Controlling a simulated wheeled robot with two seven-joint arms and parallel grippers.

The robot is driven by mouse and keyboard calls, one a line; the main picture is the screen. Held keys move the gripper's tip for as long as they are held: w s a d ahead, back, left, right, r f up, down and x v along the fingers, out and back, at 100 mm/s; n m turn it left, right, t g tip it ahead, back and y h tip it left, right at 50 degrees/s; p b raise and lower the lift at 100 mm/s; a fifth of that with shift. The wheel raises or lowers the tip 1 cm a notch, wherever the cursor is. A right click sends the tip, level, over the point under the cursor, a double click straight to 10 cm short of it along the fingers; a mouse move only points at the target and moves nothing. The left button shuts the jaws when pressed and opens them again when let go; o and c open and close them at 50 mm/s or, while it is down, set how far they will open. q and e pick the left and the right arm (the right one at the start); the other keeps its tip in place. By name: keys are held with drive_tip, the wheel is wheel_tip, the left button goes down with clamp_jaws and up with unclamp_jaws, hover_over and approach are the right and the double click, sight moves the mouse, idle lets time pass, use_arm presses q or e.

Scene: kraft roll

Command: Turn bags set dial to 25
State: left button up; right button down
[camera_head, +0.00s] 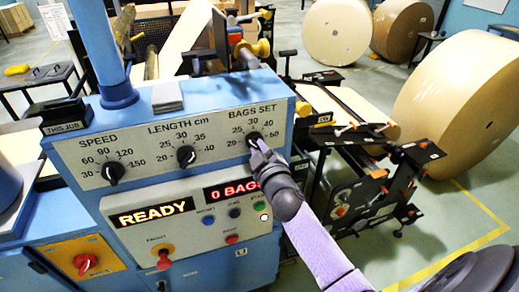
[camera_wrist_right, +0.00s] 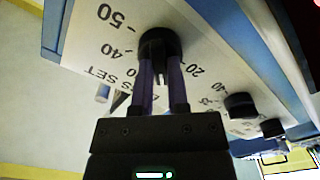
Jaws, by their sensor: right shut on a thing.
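The bags set dial (camera_head: 253,137) is a black knob at the right end of the blue machine's white panel (camera_head: 215,146). Its printed scale runs 20, 25, 30, 40, 50. My right gripper (camera_head: 261,146) reaches it from the lower right and is shut on it. In the right wrist view, the two fingers (camera_wrist_right: 162,80) close on the black knob (camera_wrist_right: 159,42). The fingers partly hide the knob, and I cannot tell which number its pointer faces. My left gripper is not in view.
The length dial (camera_head: 186,156) and speed dial (camera_head: 113,173) sit to the left. Below, a display reads READY (camera_head: 152,213) and another reads 0 BAGS (camera_head: 232,190), beside small buttons. Large kraft rolls (camera_head: 465,105) stand at right.

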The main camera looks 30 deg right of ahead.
drive_tip(key=c, duration=0.6)
unclamp_jaws()
drive_tip(key=b+v, duration=0.1)
drive_tip(key=v, duration=0.9)
drive_tip(key=shift+d, duration=0.1)
